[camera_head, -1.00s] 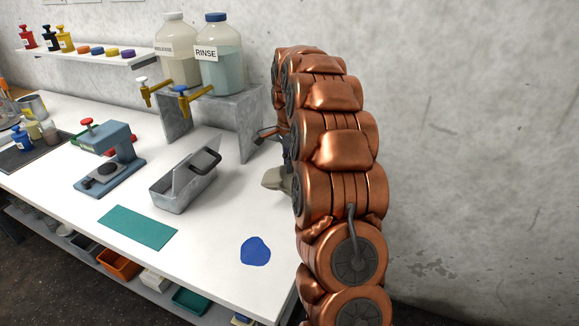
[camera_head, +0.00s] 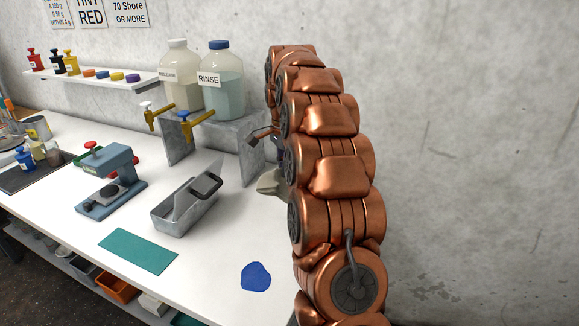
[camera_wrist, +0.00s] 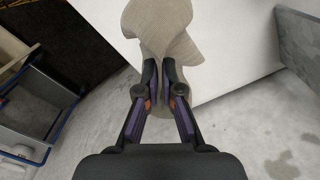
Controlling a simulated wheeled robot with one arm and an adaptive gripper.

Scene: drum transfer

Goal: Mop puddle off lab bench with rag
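A flat blue puddle (camera_head: 256,276) lies on the white bench top near its front right edge. A grey-beige rag (camera_wrist: 160,28) hangs from my gripper (camera_wrist: 159,72), pinched between the two fingertips. In the head view part of the rag (camera_head: 272,183) shows at the left side of my copper arm, above the right end of the bench and farther back than the puddle. My arm hides most of the gripper in that view. The puddle is not visible in the wrist view.
A grey metal trough (camera_head: 187,210) and a teal mat (camera_head: 138,251) lie left of the puddle. A blue-grey press (camera_head: 110,180) stands farther left. RELEASE and RINSE jugs (camera_head: 222,85) with taps stand on a metal stand (camera_head: 222,138) behind. Bench around the puddle is clear.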

